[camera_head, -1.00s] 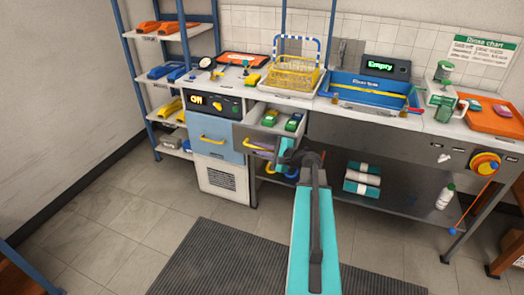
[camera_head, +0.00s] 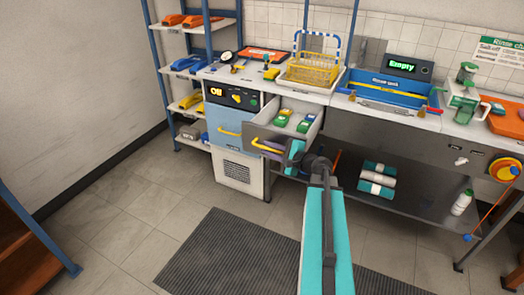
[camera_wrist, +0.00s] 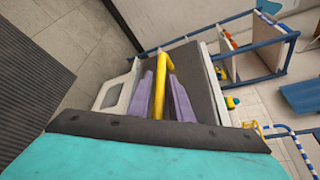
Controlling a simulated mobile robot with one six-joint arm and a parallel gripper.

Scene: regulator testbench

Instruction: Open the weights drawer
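The weights drawer (camera_head: 258,133) is pulled well out from the bench in the head view. Several green weights (camera_head: 281,117) lie inside it, some of them at its right side. Its yellow handle (camera_head: 262,146) is on the grey front, which fills the middle of the wrist view. My gripper (camera_head: 274,148) is at the right part of this handle. In the wrist view its two purple fingers (camera_wrist: 163,98) lie on either side of the yellow handle (camera_wrist: 159,90) and appear closed on it. The finger contact itself is small in the head view.
A blue cabinet door (camera_head: 223,128) with its own yellow handle is left of the drawer. A blue shelf rack (camera_head: 181,78) stands at the left. A blue sink tray (camera_head: 388,88) is on the bench. The floor before the drawer has a dark mat (camera_head: 230,250).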

